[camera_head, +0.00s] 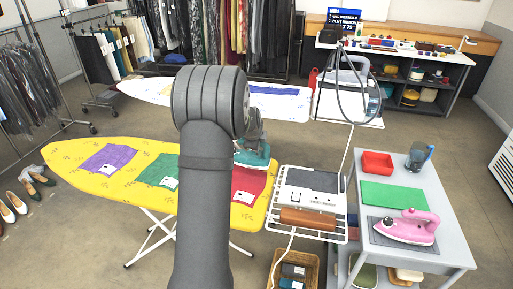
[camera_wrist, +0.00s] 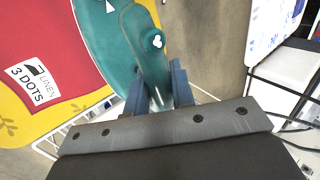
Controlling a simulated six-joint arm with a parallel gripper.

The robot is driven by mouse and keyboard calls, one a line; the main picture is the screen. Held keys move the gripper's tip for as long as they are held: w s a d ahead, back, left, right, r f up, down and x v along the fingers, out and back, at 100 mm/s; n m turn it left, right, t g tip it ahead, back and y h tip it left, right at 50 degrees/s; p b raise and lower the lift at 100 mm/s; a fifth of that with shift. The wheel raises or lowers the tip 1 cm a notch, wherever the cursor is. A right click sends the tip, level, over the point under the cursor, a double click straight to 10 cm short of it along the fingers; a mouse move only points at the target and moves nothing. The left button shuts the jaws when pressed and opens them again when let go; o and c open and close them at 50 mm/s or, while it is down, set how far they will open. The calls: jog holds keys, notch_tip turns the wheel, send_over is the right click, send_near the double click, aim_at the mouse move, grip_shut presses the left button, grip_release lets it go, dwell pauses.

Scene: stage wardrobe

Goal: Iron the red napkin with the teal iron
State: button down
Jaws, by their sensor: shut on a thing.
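The red napkin (camera_head: 248,187) lies at the right end of the yellow ironing board, partly hidden by my arm in the head view. In the wrist view the red napkin (camera_wrist: 40,50) shows a white label reading "LINEN" and "3 DOTS". The teal iron (camera_head: 252,157) is over the napkin's far edge in the head view. In the wrist view the teal iron (camera_wrist: 112,45) overlaps the napkin's right side; I cannot tell whether its sole touches the cloth. My gripper (camera_wrist: 157,93) is shut on the iron's handle. It is mostly hidden behind my arm in the head view.
The yellow board (camera_head: 75,157) also bears a purple napkin (camera_head: 108,158) and a green napkin (camera_head: 160,171). An iron rest (camera_head: 312,181) stands right of the board.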

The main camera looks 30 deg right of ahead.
jog(key=shift+r, duration=1.55)
jog(key=s+d+r, duration=0.2)
jog(key=s+d, duration=0.8)
jog(key=s, duration=0.5)
jog(key=s+d+r, duration=0.2)
jog(key=s+d, duration=0.8)
jog(key=s, duration=0.5)
jog(key=w+f, duration=1.1)
jog(key=shift+w+a, duration=0.15)
jog(key=shift+w, duration=0.1)
jog(key=shift+f, duration=0.2)
